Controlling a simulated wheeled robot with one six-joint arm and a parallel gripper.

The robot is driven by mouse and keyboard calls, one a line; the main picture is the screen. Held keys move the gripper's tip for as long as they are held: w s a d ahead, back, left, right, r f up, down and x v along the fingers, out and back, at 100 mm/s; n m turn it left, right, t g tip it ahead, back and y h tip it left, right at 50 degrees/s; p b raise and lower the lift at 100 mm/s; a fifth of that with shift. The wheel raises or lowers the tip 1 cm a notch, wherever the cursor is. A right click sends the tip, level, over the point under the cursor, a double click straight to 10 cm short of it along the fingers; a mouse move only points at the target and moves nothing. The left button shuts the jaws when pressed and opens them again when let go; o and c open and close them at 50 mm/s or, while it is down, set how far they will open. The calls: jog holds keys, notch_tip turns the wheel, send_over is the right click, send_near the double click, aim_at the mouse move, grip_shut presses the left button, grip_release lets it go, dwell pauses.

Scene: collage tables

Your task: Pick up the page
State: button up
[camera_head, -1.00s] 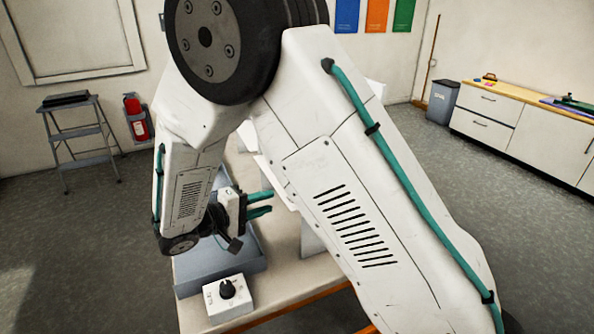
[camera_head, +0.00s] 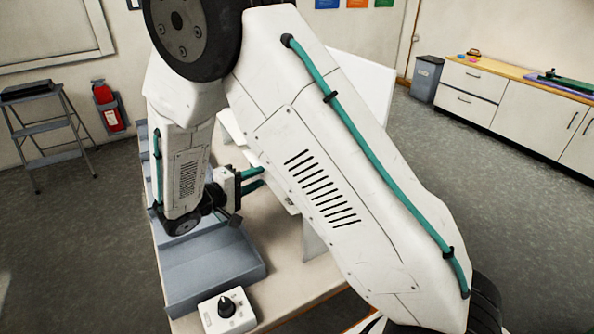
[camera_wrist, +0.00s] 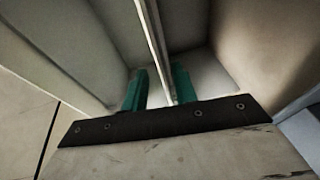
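My gripper (camera_head: 264,178) has two teal fingers that stand apart, pointing right over the table in the head view. In the wrist view my gripper (camera_wrist: 159,90) also shows its fingers apart. A thin pale upright sheet (camera_wrist: 154,40), seen edge-on, runs between them; it may be the page. Gaps seem to show on both sides of it, so I cannot see the fingers pressing on it. In the head view my arm hides much of the table, and I cannot make out the page for certain there.
A grey-blue tray (camera_head: 195,292) lies along the table's left side, below my wrist. A white box with a black knob (camera_head: 226,308) stands at the front. White upright panels (camera_head: 367,85) stand behind my arm. Pale walls (camera_wrist: 258,45) close in around the fingers.

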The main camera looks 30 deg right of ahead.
jog(key=shift+x, duration=1.2)
grip_shut()
